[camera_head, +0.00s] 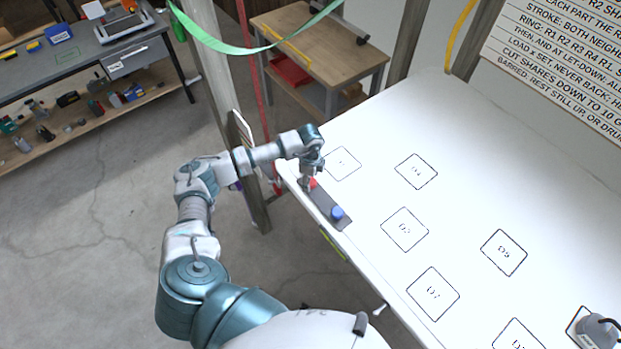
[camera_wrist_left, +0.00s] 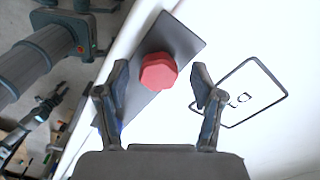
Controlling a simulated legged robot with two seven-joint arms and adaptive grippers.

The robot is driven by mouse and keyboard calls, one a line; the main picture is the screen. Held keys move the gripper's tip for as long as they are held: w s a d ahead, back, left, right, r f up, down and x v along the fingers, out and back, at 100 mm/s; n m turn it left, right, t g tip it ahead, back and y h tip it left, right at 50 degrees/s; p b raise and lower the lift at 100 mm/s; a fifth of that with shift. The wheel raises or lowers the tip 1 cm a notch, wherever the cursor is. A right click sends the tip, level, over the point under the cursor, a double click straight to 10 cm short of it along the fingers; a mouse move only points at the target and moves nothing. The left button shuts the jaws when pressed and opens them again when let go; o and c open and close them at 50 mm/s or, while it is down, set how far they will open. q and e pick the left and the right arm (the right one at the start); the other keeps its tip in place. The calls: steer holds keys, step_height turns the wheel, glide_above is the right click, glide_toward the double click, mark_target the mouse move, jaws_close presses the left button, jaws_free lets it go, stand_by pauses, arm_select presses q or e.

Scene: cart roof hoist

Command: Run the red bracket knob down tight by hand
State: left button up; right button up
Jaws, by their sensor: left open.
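The red bracket knob (camera_wrist_left: 158,72) is a faceted red piece on a dark grey bracket plate (camera_wrist_left: 186,45). In the head view the knob (camera_head: 313,183) shows only partly, under my left gripper (camera_head: 309,178), at the left edge of the white surface. In the wrist view my left gripper (camera_wrist_left: 160,88) is open, its two fingers apart, with the knob ahead between the tip lines. The wrist view shows gaps between the knob and both fingers. A blue knob (camera_head: 337,213) sits on the near end of the same plate (camera_head: 322,203). My right gripper is not in view.
The white surface (camera_head: 385,265) carries several marked squares and is mostly clear. A grey device with a cable (camera_head: 597,330) stands at the lower right. A post (camera_head: 247,170) and red strap (camera_head: 258,100) stand by the left edge. A wooden bench (camera_head: 330,55) is behind.

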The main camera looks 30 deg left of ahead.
arm_select(q)
steer(key=shift+a+f, duration=0.2)
steer(key=shift+f, duration=0.25)
steer(key=shift+d, duration=0.25)
steer(key=shift+d+r, duration=0.1)
steer(key=shift+d, duration=0.05)
steer(key=shift+c, duration=1.1)
steer(key=shift+d, duration=0.2)
steer(key=c, duration=0.8)
steer(key=shift+c, duration=0.6)
steer(key=shift+a, duration=0.1)
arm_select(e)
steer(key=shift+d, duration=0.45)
arm_select(q)
steer(key=shift+a+m, duration=0.1)
steer(key=shift+m, duration=0.3)
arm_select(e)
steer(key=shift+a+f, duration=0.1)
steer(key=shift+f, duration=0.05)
